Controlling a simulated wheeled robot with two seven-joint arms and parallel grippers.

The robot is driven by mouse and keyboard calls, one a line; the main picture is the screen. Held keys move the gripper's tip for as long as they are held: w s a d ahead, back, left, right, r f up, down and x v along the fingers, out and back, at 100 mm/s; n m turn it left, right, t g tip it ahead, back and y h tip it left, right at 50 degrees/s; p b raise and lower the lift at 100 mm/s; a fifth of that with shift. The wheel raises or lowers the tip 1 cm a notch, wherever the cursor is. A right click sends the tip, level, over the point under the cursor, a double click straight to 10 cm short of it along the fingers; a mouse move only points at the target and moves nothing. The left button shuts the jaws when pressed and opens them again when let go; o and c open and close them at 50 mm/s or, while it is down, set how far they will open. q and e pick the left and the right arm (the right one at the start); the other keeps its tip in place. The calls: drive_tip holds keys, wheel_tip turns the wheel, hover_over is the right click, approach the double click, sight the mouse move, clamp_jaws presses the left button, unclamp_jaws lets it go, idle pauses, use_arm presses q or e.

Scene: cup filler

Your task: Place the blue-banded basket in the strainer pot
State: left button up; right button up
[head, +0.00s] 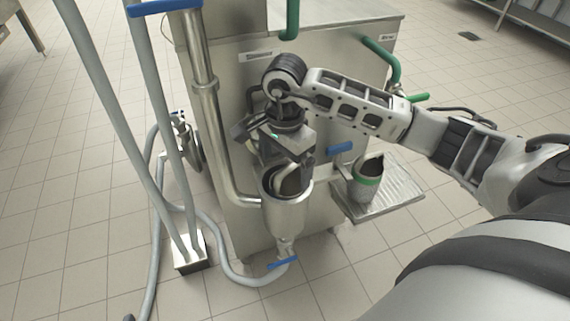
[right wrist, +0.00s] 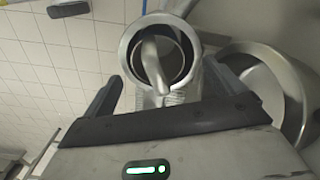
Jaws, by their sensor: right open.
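The metal strainer pot (head: 284,217) hangs on a pipe at the front of the steel machine. A metal basket with a curved handle (head: 289,181) sits inside its mouth; no band on it shows, so I cannot tell its colour. My right gripper (head: 287,166) is just above the pot, pointing down, with its jaws open. In the right wrist view, a round metal rim with a curved handle (right wrist: 152,63) lies beyond the two spread fingers. I cannot see contact between fingers and handle. My left gripper is not in view.
A green-banded basket (head: 366,182) stands on a metal drip tray (head: 399,197) right of the pot. A blue lever (head: 283,263) is below the pot. Grey hoses and pipes (head: 157,100) stand at left. A large round vessel (right wrist: 291,85) shows at right in the wrist view.

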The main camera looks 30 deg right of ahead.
wheel_tip(320, 180, up, 10)
drive_tip(key=s+a+f+g+y, duration=0.1)
drive_tip(key=s+a+y, duration=0.25)
drive_tip(key=a, duration=0.45)
drive_tip(key=s+a+f+g+y, duration=0.25)
drive_tip(key=a+y, duration=0.25)
drive_tip(key=a, duration=0.4)
drive_tip(key=s+a+r+m+t+y, duration=0.2)
drive_tip(key=a+r+m+t+y, duration=0.55)
drive_tip(key=r+m+y, duration=0.75)
drive_tip(key=w+d+f+m+t+h, duration=0.2)
drive_tip(key=d+f+m+t+h, duration=0.45)
drive_tip(key=m, duration=0.95)
drive_tip(key=w+d+f+m+t+h, duration=0.2)
drive_tip(key=d+f+m+t+h, duration=0.2)
drive_tip(key=f+m+t+h, duration=0.8)
use_arm(q)
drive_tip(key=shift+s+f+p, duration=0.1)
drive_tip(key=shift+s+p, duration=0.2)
drive_tip(key=shift+p, duration=0.1)
use_arm(e)
drive_tip(key=s+d+f+m+g+h, duration=0.1)
drive_tip(key=s+f+m+g, duration=0.6)
drive_tip(key=m+g, duration=0.3)
drive_tip(key=shift+s+d+f+m+g, duration=0.15)
drive_tip(key=shift+s+f+m+g, duration=0.05)
drive_tip(key=shift+s+m+g, duration=0.25)
